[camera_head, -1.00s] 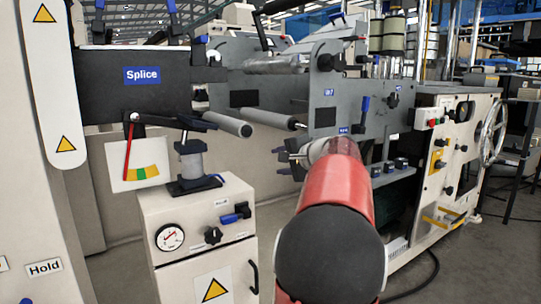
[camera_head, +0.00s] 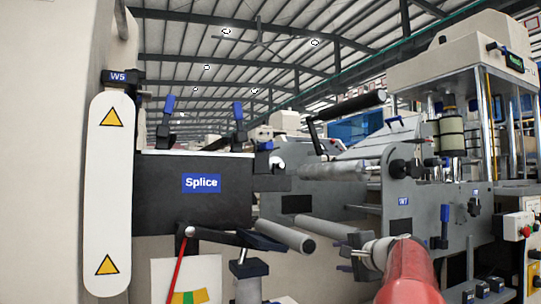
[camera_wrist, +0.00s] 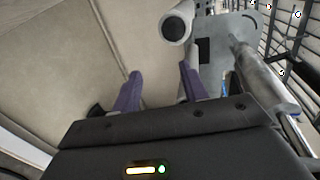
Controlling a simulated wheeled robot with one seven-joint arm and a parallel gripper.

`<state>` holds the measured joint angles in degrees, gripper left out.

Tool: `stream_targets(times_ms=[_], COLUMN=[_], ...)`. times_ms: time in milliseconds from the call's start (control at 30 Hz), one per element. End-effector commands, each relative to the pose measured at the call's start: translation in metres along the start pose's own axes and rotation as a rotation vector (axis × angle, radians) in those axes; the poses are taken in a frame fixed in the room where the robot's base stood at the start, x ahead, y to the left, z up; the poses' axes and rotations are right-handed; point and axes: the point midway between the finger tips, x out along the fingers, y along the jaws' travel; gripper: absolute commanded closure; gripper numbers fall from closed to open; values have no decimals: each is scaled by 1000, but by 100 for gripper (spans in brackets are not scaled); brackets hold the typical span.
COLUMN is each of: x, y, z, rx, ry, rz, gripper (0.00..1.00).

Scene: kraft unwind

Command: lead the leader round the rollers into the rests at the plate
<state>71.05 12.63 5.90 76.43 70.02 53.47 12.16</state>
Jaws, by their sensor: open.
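The black splice plate (camera_head: 155,215), with a blue Splice label, stands at the left in the head view. Blue-handled clamps (camera_head: 238,112) stand along its top edge. A grey roller (camera_head: 285,237) sticks out to its right, with another roller (camera_head: 332,229) behind and an upper roller (camera_head: 335,172) farther up. My gripper (camera_head: 345,257) is beside the lower rollers, partly hidden by my red arm. In the wrist view its two purple fingers (camera_wrist: 160,74) stand apart with nothing between them. A roller end (camera_wrist: 174,30) shows beyond them. I cannot make out the leader.
A grey side plate (camera_head: 403,220) marked W7 stands behind my arm. A black-ended roller on an arm (camera_head: 350,105) rises above the rollers. A tall white guard (camera_head: 108,190) with warning triangles is at the left. A red pointer (camera_head: 179,262) hangs below the splice plate.

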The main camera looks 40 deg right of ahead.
Motion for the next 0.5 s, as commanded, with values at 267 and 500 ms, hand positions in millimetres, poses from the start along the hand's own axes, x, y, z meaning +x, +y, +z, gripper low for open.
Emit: stream_targets(times_ms=[267,500], x=[-16,-30], y=[-63,-117], z=[33,61], rx=[-5,-4], ry=[-1,-1], rz=[-2,-2], gripper=[56,56])
